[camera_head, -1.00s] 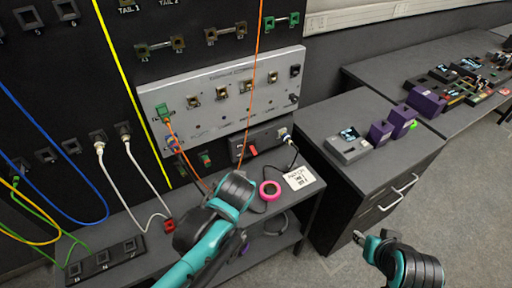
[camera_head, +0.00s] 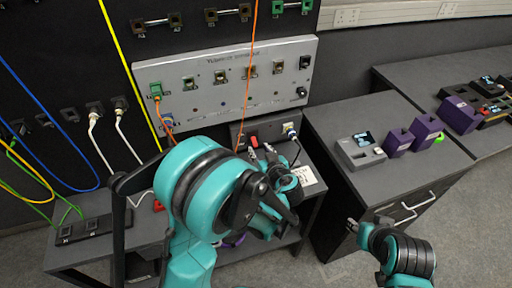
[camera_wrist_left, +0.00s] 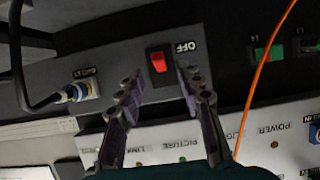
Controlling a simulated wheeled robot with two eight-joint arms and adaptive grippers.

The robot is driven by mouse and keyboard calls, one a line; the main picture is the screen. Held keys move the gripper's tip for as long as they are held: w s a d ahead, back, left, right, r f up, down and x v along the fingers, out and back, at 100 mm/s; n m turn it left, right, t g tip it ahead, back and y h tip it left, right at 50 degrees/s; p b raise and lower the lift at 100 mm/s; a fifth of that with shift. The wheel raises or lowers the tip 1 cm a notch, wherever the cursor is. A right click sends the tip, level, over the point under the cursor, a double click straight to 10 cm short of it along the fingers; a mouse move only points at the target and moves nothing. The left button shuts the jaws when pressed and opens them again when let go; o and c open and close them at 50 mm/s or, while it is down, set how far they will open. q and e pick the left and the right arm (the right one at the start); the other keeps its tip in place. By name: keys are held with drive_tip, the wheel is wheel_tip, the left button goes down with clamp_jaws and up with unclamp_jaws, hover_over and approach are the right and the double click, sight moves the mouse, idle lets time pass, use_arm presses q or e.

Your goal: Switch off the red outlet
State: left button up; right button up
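A red rocker switch (camera_head: 254,141) sits on the dark box below the grey panel. In the left wrist view the red switch (camera_wrist_left: 158,62) stands in a black frame beside an upside-down OFF label (camera_wrist_left: 185,47). A socket with a blue-ringed plug (camera_wrist_left: 78,93) and black cable is on the same box; the plug (camera_head: 291,131) also shows in the head view. My left gripper (camera_head: 262,153) is open, its fingers (camera_wrist_left: 160,88) either side of the switch in the wrist picture, apparently short of it. My right gripper (camera_head: 357,227) is low right, away from the switch; its opening is unclear.
The grey panel (camera_head: 225,87) with several sockets is above the box. An orange cable (camera_head: 248,75) hangs close to my left gripper. A black cable (camera_head: 298,150) runs from the plug. The cabinet (camera_head: 330,118) at right carries a grey device (camera_head: 360,151) and purple boxes.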

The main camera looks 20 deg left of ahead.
sight(256, 146)
use_arm(q)
drive_tip(key=b+x, duration=0.1)
drive_tip(key=x, duration=0.3)
drive_tip(key=shift+w+f, duration=0.15)
drive_tip(key=shift+w, duration=0.05)
clamp_jaws()
drive_tip(key=f+t+b, duration=0.1)
drive_tip(key=b, duration=0.2)
drive_tip(key=shift+y+b, duration=0.3)
drive_tip(key=shift+b, duration=0.05)
drive_tip(key=shift+t+b, duration=0.3)
drive_tip(key=shift+b, duration=0.1)
drive_tip(key=shift+r, duration=0.1)
